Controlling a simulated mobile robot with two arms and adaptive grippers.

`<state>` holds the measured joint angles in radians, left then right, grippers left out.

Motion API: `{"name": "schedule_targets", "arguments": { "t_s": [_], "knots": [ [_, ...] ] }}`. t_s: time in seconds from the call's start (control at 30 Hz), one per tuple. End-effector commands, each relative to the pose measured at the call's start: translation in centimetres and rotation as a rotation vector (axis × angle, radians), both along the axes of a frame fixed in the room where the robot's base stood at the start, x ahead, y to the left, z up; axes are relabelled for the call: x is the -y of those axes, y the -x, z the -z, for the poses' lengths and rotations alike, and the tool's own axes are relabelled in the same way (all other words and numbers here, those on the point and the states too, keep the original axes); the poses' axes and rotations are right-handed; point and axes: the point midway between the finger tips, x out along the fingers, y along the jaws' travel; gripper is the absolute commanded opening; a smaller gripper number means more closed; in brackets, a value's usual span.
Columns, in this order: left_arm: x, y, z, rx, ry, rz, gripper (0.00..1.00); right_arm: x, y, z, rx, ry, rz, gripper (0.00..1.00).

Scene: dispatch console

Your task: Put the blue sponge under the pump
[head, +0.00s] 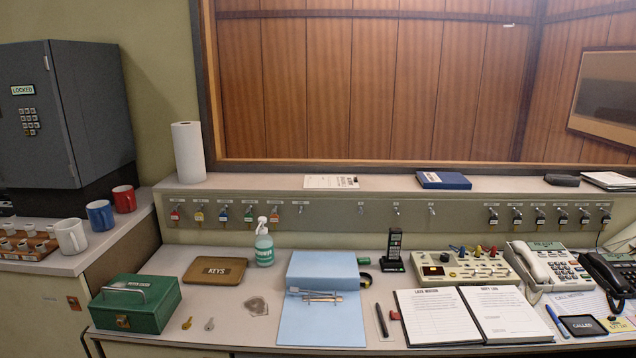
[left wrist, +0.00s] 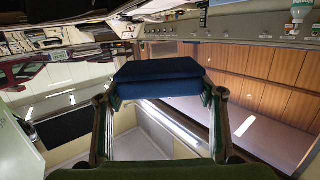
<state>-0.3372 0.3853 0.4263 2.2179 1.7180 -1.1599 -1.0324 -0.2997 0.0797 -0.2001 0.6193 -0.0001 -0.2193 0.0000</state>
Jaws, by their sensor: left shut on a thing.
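My left gripper (left wrist: 160,92) shows only in the left wrist view. It is shut on the blue sponge (left wrist: 158,78), a dark blue block between its two fingertips. The sponge is held in the air. In the head view neither gripper nor the sponge shows. A clear bottle with a white top and a teal label (head: 264,246) stands upright on the desk, against the back ledge; it is the only pump-like thing I see. A bottle also shows at the top right of the left wrist view (left wrist: 300,12). The desk under the bottle looks bare.
A brown KEYS tray (head: 215,270) lies left of the bottle, and a light blue folder (head: 322,325) lies right of it. A green cash box (head: 135,304) stands at the left. Hanging keys (head: 223,214) line the ledge behind.

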Motion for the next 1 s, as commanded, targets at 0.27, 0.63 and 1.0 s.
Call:
{"name": "schedule_targets", "arguments": {
  "t_s": [0.27,0.63,1.0],
  "knots": [
    [0.0,0.0,0.1,-0.002,-0.002,0.001,0.46,0.0,0.0,0.0,0.000,0.000,0.000,0.40],
    [-0.2,-0.8,0.9,0.001,0.003,-0.020,0.46,-0.1,-0.7,0.5,0.005,0.000,0.001,0.40],
    [-3.2,-11.9,8.7,0.009,0.004,-0.336,0.46,-1.8,-9.3,2.4,0.054,-0.010,0.012,0.40]
  ]
}}
